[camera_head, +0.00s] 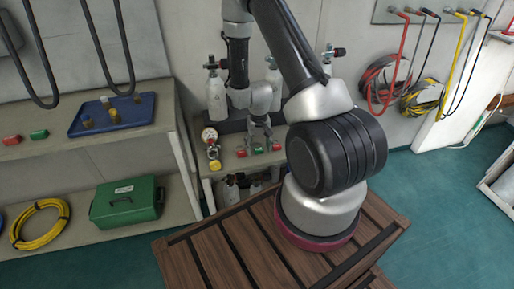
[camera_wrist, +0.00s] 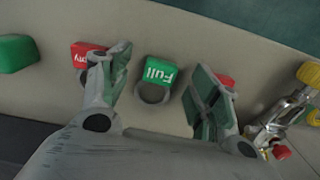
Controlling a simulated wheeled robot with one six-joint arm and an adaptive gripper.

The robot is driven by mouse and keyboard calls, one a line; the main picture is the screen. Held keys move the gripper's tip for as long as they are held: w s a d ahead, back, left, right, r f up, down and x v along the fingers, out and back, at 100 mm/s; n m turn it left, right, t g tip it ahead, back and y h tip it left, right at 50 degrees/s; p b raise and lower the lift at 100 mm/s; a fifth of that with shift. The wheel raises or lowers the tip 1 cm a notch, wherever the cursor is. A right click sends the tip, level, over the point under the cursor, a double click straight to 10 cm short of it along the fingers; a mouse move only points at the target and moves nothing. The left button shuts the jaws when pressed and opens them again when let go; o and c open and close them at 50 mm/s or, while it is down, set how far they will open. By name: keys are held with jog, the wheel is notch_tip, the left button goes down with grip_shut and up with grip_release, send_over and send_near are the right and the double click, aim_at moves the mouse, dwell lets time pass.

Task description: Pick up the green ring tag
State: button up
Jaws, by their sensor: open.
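A green ring tag (camera_wrist: 160,71) marked "Full" lies on the bench top, its grey ring towards my palm in the wrist view. In the head view the green tag (camera_head: 257,150) shows just below my fingers. My gripper (camera_wrist: 161,68) is open, with one finger on each side of this tag and nothing held between them. In the head view my gripper (camera_head: 260,140) points down over the bench. Whether the fingers touch the tag cannot be told.
Red tags lie close on both sides, one at the left finger (camera_wrist: 83,54), one behind the right finger (camera_wrist: 226,80). Another green tag (camera_wrist: 15,53) is farther left. A gauge and valve assembly (camera_head: 212,146) stands beside them. Cylinders (camera_head: 217,97) stand behind.

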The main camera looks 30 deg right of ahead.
aim_at(259, 149)
jog(key=shift+f, duration=0.25)
jog(key=c, duration=0.9)
jog(key=shift+r, duration=0.1)
jog(key=shift+c, duration=0.2)
notch_tip(259, 149, up, 10)
jog(key=shift+f, duration=0.1)
jog(key=shift+c, duration=1.2)
